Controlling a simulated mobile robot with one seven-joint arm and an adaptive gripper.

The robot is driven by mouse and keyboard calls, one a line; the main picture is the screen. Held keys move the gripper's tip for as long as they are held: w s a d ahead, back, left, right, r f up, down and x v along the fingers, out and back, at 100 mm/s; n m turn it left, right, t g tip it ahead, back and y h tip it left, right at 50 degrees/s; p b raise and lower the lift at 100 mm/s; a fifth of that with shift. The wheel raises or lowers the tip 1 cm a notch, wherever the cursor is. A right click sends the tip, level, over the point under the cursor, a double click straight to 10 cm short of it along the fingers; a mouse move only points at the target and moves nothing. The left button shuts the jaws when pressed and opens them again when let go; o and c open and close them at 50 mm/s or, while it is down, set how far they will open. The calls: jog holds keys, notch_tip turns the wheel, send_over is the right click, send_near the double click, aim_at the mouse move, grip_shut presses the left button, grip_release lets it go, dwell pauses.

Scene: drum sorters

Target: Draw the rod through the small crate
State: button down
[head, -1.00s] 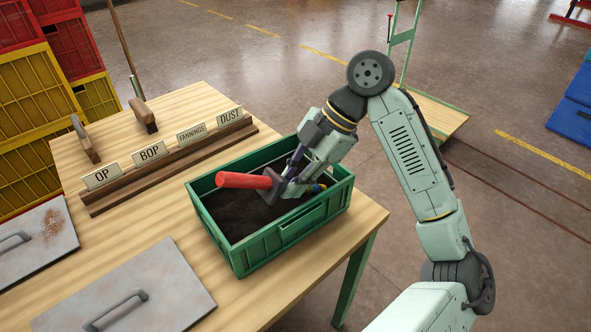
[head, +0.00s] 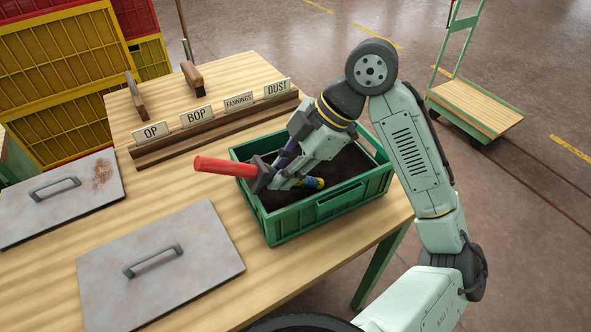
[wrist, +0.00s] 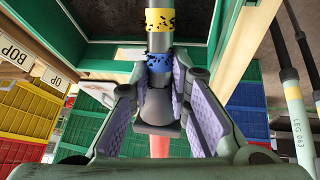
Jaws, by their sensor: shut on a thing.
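The rod has a thick red handle (head: 225,167), a dark guard and a shaft with blue and yellow bands (head: 315,182). The small green crate (head: 330,208) stands near the table's right edge, with dark loose material inside. The red handle sticks out past the crate's left rim. In the wrist view the banded shaft (wrist: 159,40) runs up from between my purple-padded fingers (wrist: 158,88). Whether the shaft touches the dark material is unclear.
A wooden rack (head: 215,131) with label cards stands behind the crate. Two grey lids with handles lie on the table (head: 240,215), the nearer one (head: 160,268) left of the crate. Two wooden-handled tools stand at the back. A cart (head: 475,106) is on the floor beyond.

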jog(key=w+a, duration=0.1)
jog(key=w, duration=0.1)
jog(key=w+a, duration=0.2)
jog(key=w, duration=0.1)
jog(key=w+a, duration=0.2)
jog(key=w, duration=0.1)
jog(key=shift+w+a, duration=0.1)
jog(key=shift+w, duration=0.1)
jog(key=s+d, duration=0.6)
jog(key=s, duration=0.4)
notch_tip(320, 180, up, 14)
jog(key=shift+w+f, duration=0.2)
dwell(0.4)
